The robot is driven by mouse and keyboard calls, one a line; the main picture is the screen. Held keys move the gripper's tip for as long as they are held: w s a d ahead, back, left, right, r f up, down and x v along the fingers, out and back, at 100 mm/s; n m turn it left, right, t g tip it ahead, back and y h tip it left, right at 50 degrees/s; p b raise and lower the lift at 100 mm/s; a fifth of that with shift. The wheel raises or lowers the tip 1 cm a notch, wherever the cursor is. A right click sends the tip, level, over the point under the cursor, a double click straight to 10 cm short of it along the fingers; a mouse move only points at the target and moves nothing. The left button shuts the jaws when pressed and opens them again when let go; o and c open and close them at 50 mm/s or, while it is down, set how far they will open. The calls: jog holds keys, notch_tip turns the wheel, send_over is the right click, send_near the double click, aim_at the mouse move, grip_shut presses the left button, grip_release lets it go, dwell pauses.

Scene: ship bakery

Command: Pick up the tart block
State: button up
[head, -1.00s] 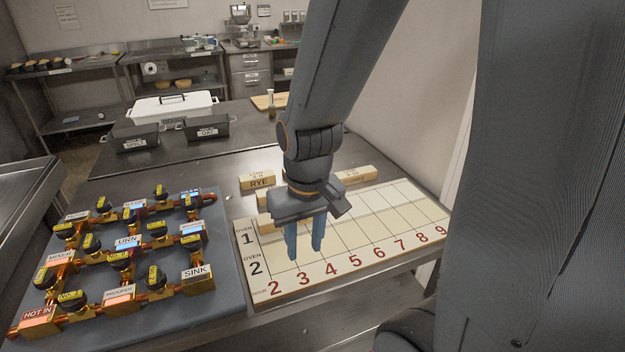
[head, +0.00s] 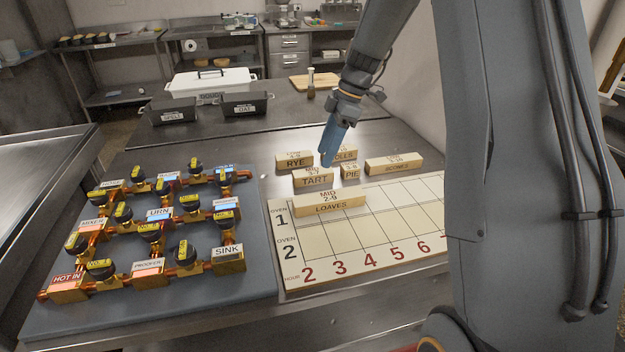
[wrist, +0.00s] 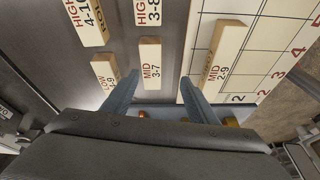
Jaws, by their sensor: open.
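The tart block (head: 313,179) is a small pale wooden block lettered TART, lying on the steel counter behind the hour board. In the wrist view, the block marked MID 3-7 (wrist: 151,62) appears to be it, just ahead of and between my fingertips. My gripper (head: 329,157) points down above the tart block's back right, with its fingers overlapping in the head view. The wrist view shows the fingers (wrist: 160,80) spread apart with nothing held. The exact height above the block is hard to tell.
The loaves block (head: 330,206) lies in front on the hour board (head: 390,236). The rye (head: 294,162), rolls (head: 346,154) and pie (head: 351,172) blocks are close by; the scones block (head: 394,164) lies right. A pipe-and-valve panel (head: 150,300) fills the left.

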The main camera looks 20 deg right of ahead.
aim_at(315, 171)
jog(key=shift+w+d+f+n, duration=0.15)
jog(key=shift+w+d+n, duration=0.05)
jog(key=shift+w+n, duration=0.7)
jog(key=shift+w+a+f+y, duration=0.1)
jog(key=shift+w+f+y, duration=0.1)
jog(key=shift+y, duration=0.1)
jog(key=shift+s+p+x, duration=0.15)
jog(key=shift+p+x, duration=0.6)
jog(key=shift+x, duration=1.05)
jog(key=shift+s+p+x, duration=0.1)
jog(key=shift+p+x, duration=0.6)
jog(key=shift+x, duration=1.1)
jog(key=shift+c, duration=0.3)
jog(key=c, duration=1.1)
jog(key=shift+r, duration=0.15)
